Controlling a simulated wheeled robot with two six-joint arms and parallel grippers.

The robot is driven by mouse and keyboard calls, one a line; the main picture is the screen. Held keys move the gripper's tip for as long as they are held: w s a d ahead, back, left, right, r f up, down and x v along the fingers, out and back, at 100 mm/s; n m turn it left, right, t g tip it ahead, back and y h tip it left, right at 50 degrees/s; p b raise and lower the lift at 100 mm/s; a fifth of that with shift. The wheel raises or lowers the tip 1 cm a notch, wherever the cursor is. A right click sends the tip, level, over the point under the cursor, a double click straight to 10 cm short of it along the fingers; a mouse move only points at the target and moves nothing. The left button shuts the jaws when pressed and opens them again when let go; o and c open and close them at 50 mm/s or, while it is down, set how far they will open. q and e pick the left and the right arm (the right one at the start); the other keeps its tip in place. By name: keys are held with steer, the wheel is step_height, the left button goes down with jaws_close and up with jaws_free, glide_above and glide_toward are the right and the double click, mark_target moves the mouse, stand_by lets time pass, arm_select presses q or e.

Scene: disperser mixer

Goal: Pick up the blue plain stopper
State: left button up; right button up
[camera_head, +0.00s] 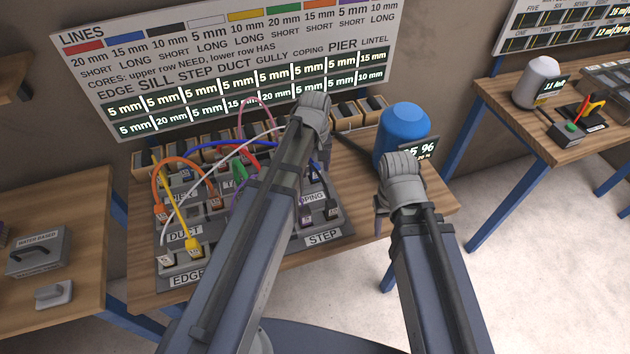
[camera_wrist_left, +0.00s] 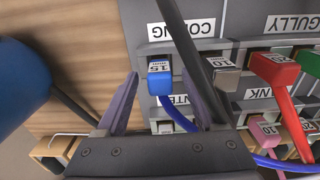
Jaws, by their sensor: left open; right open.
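No blue plain stopper can be made out for certain. In the left wrist view a blue plug (camera_wrist_left: 160,78) labelled 15, with a blue cable, sits at the panel edge below the COPING label. My left gripper (camera_wrist_left: 158,92) is open, its fingers on either side of that plug in the picture; I cannot tell whether they touch it. In the head view my left arm reaches over the panel and hides its fingers and part of the panel. My right gripper (camera_head: 381,214) is open and apparently empty, over the bench's right part.
The panel (camera_head: 325,232) carries several coloured cables. Wooden bins (camera_head: 372,110) line its back; their contents are unclear. A blue rounded device (camera_head: 404,132) with a display stands right. Bare bench (camera_head: 430,196) shows at the right edge. Side benches stand left and right.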

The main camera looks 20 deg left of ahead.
arm_select(q)
steer(key=shift+c, duration=0.2)
jaws_close()
stand_by(0.4)
